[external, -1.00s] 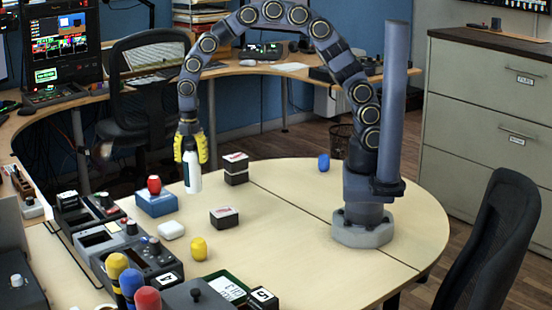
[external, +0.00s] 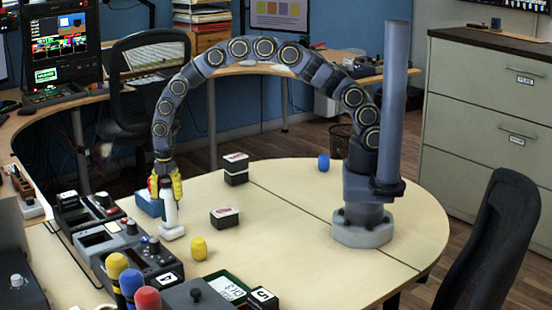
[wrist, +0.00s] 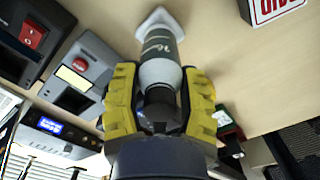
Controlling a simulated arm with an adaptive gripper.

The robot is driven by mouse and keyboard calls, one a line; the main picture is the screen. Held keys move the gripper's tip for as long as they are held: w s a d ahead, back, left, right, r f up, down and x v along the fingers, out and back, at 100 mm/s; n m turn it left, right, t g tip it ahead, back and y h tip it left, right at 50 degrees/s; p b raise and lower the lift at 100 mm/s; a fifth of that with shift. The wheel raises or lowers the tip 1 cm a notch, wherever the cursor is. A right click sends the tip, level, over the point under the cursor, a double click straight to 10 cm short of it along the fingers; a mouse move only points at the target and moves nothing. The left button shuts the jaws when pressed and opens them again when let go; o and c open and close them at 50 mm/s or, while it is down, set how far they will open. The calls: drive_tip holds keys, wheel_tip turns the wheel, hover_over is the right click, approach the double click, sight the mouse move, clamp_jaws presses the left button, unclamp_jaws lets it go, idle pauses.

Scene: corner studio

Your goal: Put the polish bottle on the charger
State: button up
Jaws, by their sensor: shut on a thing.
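The polish bottle (external: 170,212) is white with a dark upper part and stands about upright in my gripper (external: 166,188). The yellow fingers are closed around its upper part. The charger (external: 171,233) is a small white rounded square pad on the table, directly below the bottle in the external view. In the wrist view the bottle (wrist: 160,58) points toward the charger (wrist: 150,19), which shows partly behind its far end. My gripper (wrist: 160,100) has a finger on each side of the bottle. I cannot tell whether the bottle's base touches the charger.
A blue box (external: 147,205) stands close behind my gripper. A dark box with a light top (external: 224,218) and a yellow object (external: 198,248) are to the right. Control panels (external: 140,255) line the left. The table's right-middle is clear.

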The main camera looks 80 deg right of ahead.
drive_tip(key=shift+f, duration=0.1)
drive_tip(key=o, duration=1)
wheel_tip(320, 180, up, 12)
drive_tip(key=shift+r, duration=0.2)
